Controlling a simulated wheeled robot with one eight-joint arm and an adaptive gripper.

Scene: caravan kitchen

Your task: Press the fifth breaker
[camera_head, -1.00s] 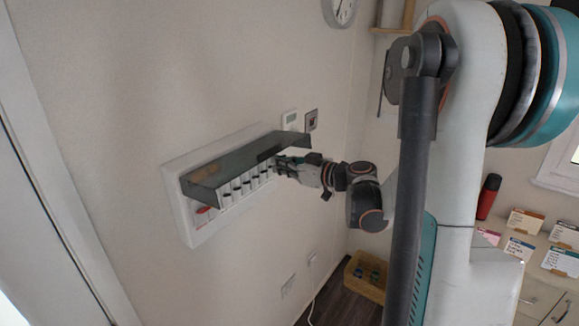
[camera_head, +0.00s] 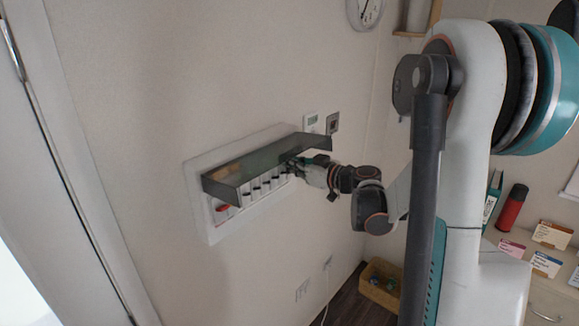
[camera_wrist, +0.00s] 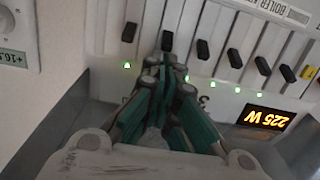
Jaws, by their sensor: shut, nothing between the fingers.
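The white breaker box (camera_head: 208,232) is on the wall, its smoky cover (camera_head: 262,160) raised above a row of black-levered breakers (camera_head: 257,190). A red button (camera_head: 222,208) is at the row's left end. My gripper (camera_head: 293,167) is at the row's right end, its fingertips partly hidden under the cover. In the wrist view, my gripper (camera_wrist: 167,62) is shut and empty, its tips just below the second lever from the left (camera_wrist: 167,41). I cannot tell if they touch it. The leftmost lever (camera_wrist: 129,32) and several levers on the right are clear of the fingers.
Green lights (camera_wrist: 213,84) and an orange "225 W" display (camera_wrist: 264,117) lie near the levers. A small thermostat (camera_head: 311,121) and a switch plate (camera_head: 332,123) are right of the box. The raised cover overhangs my gripper. The wall below is mostly clear.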

